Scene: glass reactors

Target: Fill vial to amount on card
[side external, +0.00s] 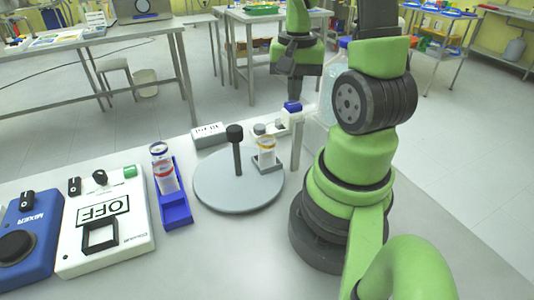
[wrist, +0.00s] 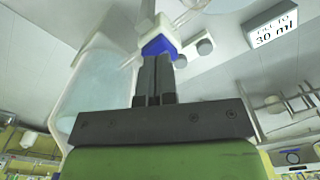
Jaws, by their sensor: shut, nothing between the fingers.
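My gripper (side external: 294,97) points down with its fingers together and empty. The tips are right above a blue-topped white fitting (side external: 291,116); I cannot tell whether they touch it. In the wrist view my gripper (wrist: 155,58) overlaps the blue part (wrist: 157,46). A glass vessel (side external: 328,98) stands behind my arm, partly hidden; it fills the left of the wrist view (wrist: 95,90). A small vial (side external: 266,147) with orange bands stands in a grey holder on the round grey plate (side external: 215,197). The card (wrist: 271,31) reads "30 ml"; it stands behind the plate (side external: 209,135).
A black-topped post (side external: 236,150) rises from the round plate. A blue holder (side external: 176,209) with a banded tube (side external: 164,172) stands left of it. A white device marked OFF (side external: 104,238) and a blue mixer (side external: 25,240) stand at far left.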

